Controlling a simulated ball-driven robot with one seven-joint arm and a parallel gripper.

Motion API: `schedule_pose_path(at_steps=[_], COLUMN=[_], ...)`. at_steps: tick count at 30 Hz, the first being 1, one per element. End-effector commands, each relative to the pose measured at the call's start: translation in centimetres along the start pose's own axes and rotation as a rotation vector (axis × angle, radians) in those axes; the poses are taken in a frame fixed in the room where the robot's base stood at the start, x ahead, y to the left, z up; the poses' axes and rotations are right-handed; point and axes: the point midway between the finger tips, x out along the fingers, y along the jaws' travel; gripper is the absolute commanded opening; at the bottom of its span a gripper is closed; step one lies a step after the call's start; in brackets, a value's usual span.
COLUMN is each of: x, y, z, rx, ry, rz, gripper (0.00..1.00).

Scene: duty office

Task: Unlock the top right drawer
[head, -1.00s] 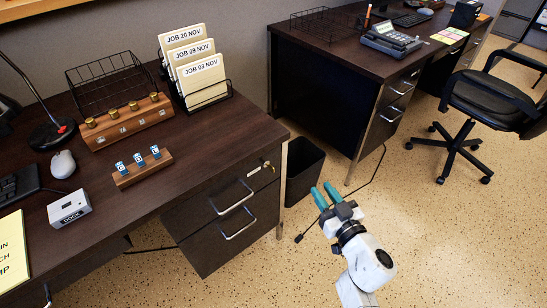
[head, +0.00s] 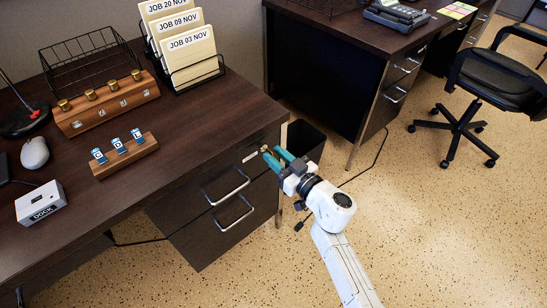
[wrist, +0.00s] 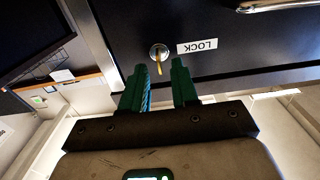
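The top right drawer (head: 213,178) of the near dark desk is shut, with a silver bar handle (head: 227,188). In the wrist view, a round silver lock (wrist: 155,51) with a brass-coloured key (wrist: 158,64) in it sits on the dark drawer front. My gripper (wrist: 160,80) has two green fingers, parted and empty. The key appears between and just beyond the fingertips, apart from both. In the head view, my gripper (head: 273,155) is at the drawer's right end, close to the lock.
A second handle (head: 234,213) is on the drawer below. A black bin (head: 306,140) stands right of the desk, near my gripper. The desktop holds a key rack (head: 124,156), a wooden block with brass knobs (head: 105,103) and a file holder (head: 190,50).

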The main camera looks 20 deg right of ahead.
Motion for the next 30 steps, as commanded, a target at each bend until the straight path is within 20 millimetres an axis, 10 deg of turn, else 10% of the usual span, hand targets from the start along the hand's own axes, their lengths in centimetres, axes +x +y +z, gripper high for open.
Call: schedule_pose_path(at_steps=[14,23,30], x=[1.38,1.36,1.38], y=[-0.04,-0.03,-0.03], z=[-0.04,-0.04,-0.06], rx=[0.0,0.0,-0.001], ry=[0.0,0.0,0.0], rz=[0.0,0.0,0.0], gripper=[0.29,0.0,0.0])
